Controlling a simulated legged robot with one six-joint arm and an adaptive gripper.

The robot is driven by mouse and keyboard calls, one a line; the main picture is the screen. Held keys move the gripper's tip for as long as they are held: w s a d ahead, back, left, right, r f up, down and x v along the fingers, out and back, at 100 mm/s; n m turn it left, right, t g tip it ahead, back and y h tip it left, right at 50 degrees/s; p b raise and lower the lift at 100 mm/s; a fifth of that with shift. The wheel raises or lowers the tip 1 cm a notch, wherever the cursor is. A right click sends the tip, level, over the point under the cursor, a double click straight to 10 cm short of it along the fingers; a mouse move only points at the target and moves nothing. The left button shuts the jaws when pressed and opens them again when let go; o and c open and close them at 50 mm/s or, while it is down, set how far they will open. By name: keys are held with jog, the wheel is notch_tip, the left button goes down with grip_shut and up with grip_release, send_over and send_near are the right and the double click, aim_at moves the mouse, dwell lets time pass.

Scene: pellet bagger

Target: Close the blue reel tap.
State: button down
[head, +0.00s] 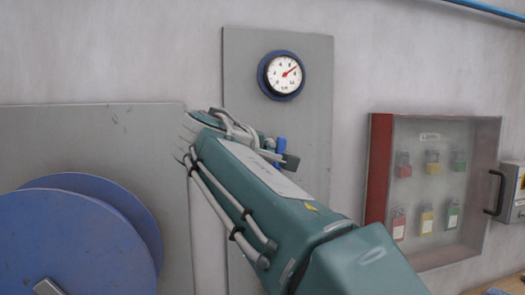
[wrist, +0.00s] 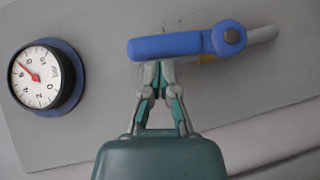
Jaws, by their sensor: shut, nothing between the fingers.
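The blue tap lever (wrist: 175,46) fills the upper middle of the wrist view. In the head view only a small blue part of the lever (head: 280,147) shows past my arm. My gripper (wrist: 157,68) is shut and empty, its tips at the lever's lower edge near the free end. I cannot tell whether they touch. My arm hides most of the tap in the head view.
A round blue-rimmed gauge (head: 281,75) is on the grey panel (head: 245,55) above the tap. It also shows in the wrist view (wrist: 46,77). A large blue reel (head: 75,240) stands at left. A lock cabinet (head: 435,190) with several padlocks hangs at right.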

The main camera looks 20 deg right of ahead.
aim_at(283, 147)
jog(key=d+m+g+y, duration=0.1)
jog(key=d+m+y, duration=0.1)
jog(key=d+y, duration=0.1)
jog(key=shift+r+m, duration=0.15)
jog(key=shift+m, duration=0.15)
jog(key=shift+d+f+m+g+y, duration=0.25)
jog(key=shift+d+f+m+y, duration=0.55)
jog(key=shift+y, duration=0.4)
jog(key=shift+d+f+m+g+y, duration=0.3)
jog(key=shift+d+f+m+y, duration=0.25)
jog(key=shift+d+y, duration=0.55)
jog(key=shift+d+f+m+g+y, duration=0.25)
jog(key=shift+d+f+m+y, duration=0.45)
jog(key=shift+y, duration=0.6)
jog(key=shift+d, duration=0.1)
